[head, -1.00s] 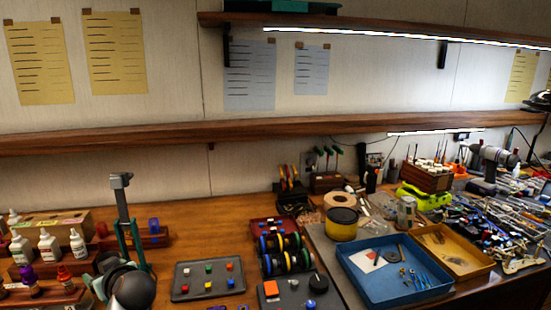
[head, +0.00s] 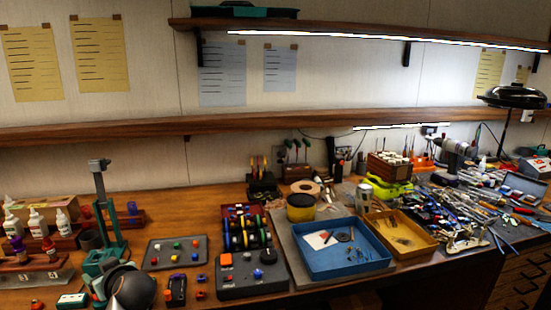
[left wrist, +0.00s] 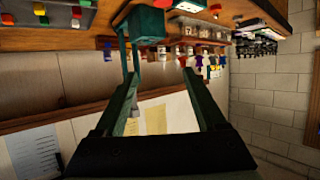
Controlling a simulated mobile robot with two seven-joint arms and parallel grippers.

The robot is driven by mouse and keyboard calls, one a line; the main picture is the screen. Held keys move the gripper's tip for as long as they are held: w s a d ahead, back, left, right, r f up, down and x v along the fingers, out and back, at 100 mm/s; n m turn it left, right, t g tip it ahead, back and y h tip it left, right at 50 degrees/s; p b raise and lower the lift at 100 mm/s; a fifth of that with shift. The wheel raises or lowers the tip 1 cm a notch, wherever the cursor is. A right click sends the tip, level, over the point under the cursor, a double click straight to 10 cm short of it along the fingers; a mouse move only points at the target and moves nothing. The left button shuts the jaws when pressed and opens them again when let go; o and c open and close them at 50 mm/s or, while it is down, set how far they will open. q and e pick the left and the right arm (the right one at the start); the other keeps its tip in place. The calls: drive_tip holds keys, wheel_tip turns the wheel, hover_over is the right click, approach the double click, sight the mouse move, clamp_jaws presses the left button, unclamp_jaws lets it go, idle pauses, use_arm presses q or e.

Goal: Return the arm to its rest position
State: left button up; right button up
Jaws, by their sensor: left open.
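In the left wrist view my left gripper (left wrist: 160,74) is open, its two dark green fingers spread with nothing between them. It is clear of the bench, which shows upside down at the top of that view. In the head view I cannot make out the left gripper's fingers. A rounded dark grey shape (head: 131,289) at the lower left looks like part of my arm. My right gripper shows in neither view.
A teal stand (head: 106,215) rises beside the dark shape. Glue bottles (head: 37,224) stand left of it. A grey tray of colored cubes (head: 177,253), a dark spool holder (head: 244,235), a blue tray (head: 340,259) and many tools (head: 450,210) crowd the bench. Shelves (head: 230,123) run behind.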

use_arm(q)
drive_tip(key=s+d+f+m+t+h, duration=0.1)
drive_tip(key=s+d+f+m+h, duration=0.3)
drive_tip(key=f, duration=0.6)
drive_tip(key=s+d+f+m+h, duration=0.2)
drive_tip(key=s+d+f+m, duration=0.3)
drive_tip(key=f, duration=0.4)
drive_tip(key=s+d+f+m+h, duration=0.1)
drive_tip(key=s+d+f+h, duration=0.1)
drive_tip(key=s, duration=0.4)
drive_tip(key=s+d+f+m+h, duration=0.1)
drive_tip(key=s+d+f+h, duration=0.1)
drive_tip(key=s+d+f, duration=0.3)
drive_tip(key=s+d+f+m+h, duration=0.1)
drive_tip(key=s+d+f+h, duration=0.1)
drive_tip(key=s+d, duration=0.3)
drive_tip(key=s+f, duration=0.1)
drive_tip(key=s, duration=0.2)
drive_tip(key=shift+s+d+f+h, duration=0.15)
drive_tip(key=shift+d+f+h, duration=0.15)
drive_tip(key=shift+d+h, duration=0.1)
